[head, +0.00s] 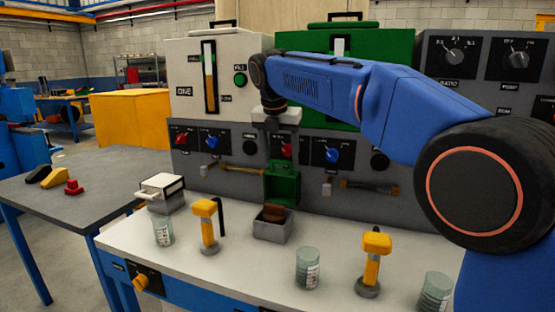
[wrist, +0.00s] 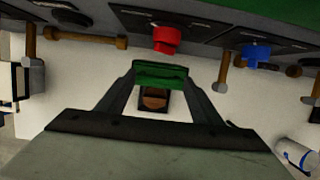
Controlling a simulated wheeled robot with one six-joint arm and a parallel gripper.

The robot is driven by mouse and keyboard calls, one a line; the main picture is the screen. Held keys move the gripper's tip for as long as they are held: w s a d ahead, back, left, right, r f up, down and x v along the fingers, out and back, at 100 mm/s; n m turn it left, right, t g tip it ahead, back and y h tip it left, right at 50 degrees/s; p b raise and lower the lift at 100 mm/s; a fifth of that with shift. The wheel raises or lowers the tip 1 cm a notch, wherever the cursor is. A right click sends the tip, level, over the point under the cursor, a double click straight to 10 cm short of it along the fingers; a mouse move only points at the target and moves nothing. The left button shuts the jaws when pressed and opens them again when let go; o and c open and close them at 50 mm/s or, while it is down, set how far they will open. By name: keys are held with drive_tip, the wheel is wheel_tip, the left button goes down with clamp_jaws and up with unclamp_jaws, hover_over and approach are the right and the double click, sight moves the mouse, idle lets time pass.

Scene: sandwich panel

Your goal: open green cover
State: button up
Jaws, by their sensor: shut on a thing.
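I cannot tell whether the cover touches the box. My gripper (head: 279,160) points down from above and is shut on the cover's upper part; its fingertips are hard to make out in the head view.
A grey box with a white cover (head: 161,187) stands left. Yellow-topped tools (head: 206,222) (head: 374,262) and glass beakers (head: 163,231) (head: 307,268) stand on the white bench. Behind are machine panels with red (head: 287,151) and blue knobs (head: 332,154) and protruding handles (head: 240,170).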

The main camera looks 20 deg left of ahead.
drive_tip(key=shift+w, duration=0.85)
drive_tip(key=o, duration=1.5)
drive_tip(key=v, duration=1.7)
drive_tip(key=shift+r, duration=0.15)
